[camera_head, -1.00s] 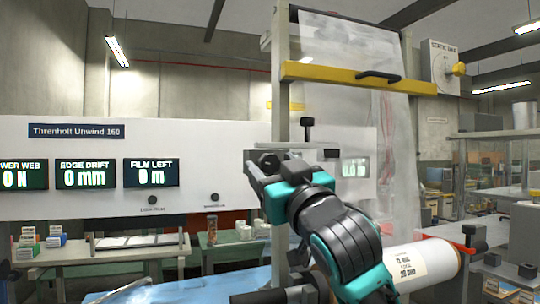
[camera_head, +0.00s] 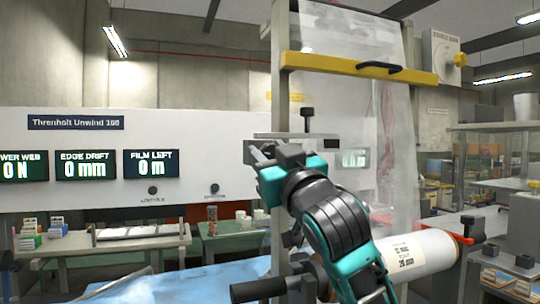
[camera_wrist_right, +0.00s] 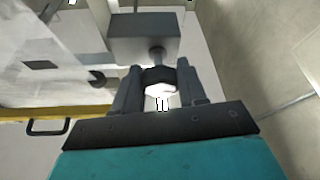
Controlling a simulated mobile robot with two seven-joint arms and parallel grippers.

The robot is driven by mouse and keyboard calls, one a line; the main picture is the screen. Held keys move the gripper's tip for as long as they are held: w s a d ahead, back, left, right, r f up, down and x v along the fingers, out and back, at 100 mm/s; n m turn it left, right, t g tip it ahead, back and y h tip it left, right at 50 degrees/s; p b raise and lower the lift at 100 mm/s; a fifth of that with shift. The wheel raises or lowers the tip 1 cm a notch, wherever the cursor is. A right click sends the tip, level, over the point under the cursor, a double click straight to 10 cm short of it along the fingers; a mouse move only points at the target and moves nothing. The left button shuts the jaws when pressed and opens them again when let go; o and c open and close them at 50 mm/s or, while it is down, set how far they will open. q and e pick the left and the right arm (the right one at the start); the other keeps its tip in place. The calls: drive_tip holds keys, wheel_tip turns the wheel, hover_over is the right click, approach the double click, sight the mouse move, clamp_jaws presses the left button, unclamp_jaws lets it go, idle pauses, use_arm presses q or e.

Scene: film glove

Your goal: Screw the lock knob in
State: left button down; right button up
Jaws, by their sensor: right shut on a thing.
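My right gripper (camera_head: 262,155) reaches up from the lower right to the upright post of the film machine. In the right wrist view its two fingers (camera_wrist_right: 160,90) are shut on a dark round knob (camera_wrist_right: 158,76). A short stem joins the knob to a grey block (camera_wrist_right: 145,38). In the head view the fingers mostly hide this knob, and its thread depth cannot be told. A second black knob (camera_head: 307,114) stands upright on the bracket above the gripper. My left gripper is not in view.
A yellow bar (camera_head: 355,67) with a black handle crosses the clear film at the upper right. A white film roll (camera_head: 420,255) lies below right, beside my right arm. A white panel with displays (camera_head: 85,165) is at the left, above a bench (camera_head: 110,247).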

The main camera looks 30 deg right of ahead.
drive_tip(key=shift+c, duration=0.6)
drive_tip(key=shift+m+h+p, duration=0.3)
drive_tip(key=shift+m+h, duration=0.4)
drive_tip(key=shift+m, duration=1.1)
drive_tip(key=shift+m+g+h, duration=0.3)
drive_tip(key=shift+m+h, duration=0.1)
drive_tip(key=shift+m, duration=0.2)
drive_tip(key=o, duration=1)
